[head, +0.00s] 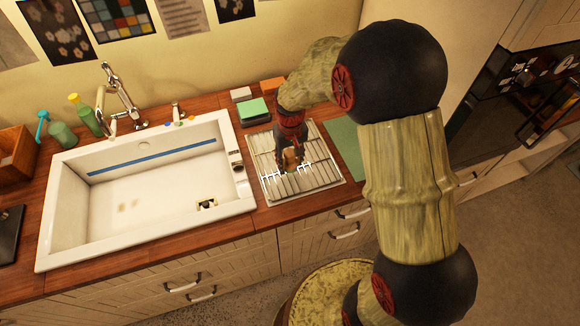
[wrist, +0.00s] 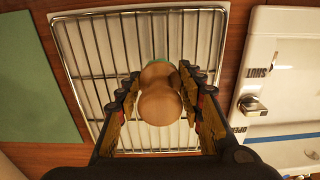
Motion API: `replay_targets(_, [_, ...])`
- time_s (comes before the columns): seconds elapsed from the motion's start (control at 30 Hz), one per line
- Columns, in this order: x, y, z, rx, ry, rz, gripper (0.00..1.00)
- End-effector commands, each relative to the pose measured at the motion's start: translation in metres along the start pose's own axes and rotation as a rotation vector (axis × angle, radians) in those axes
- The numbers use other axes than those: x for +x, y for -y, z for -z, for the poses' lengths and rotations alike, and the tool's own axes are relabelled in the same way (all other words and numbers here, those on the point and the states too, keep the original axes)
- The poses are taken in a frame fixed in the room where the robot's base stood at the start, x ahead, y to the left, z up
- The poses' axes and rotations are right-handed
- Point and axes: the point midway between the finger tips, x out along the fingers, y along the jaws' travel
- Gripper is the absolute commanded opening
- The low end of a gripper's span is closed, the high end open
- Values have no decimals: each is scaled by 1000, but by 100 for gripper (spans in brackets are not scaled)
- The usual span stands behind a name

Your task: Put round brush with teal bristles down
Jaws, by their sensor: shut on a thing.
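The round brush (wrist: 160,95) shows in the wrist view as a rounded wooden handle, with a sliver of teal bristles just beyond it. My gripper (wrist: 157,100) is shut on the brush's wooden part, one finger on each side. In the head view, my gripper (head: 291,160) is low over the wire drying rack (head: 315,182) on the counter, and the wooden brush (head: 290,160) shows between its fingers. The rack also fills the middle of the wrist view (wrist: 95,60). I cannot tell whether the bristles touch the rack.
The white sink (head: 140,215) is left of the rack. A green sponge (head: 252,109) and small blocks lie behind it. A green mat (head: 347,145) lies to its right. Bottles (head: 62,134) stand at the far left near the tap (head: 120,95). The rack around my gripper looks empty.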

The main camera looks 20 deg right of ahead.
Motion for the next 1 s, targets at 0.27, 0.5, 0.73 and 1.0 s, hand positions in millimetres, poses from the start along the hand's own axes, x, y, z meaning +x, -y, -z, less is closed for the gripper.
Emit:
replay_targets(0.27, [28,1,-1,-1,0,0,17])
replay_targets(0.5, [30,1,-1,-1,1,0,17])
replay_targets(0.73, [30,1,-1,-1,1,0,47])
replay_targets(1.0, [30,1,-1,-1,1,0,56])
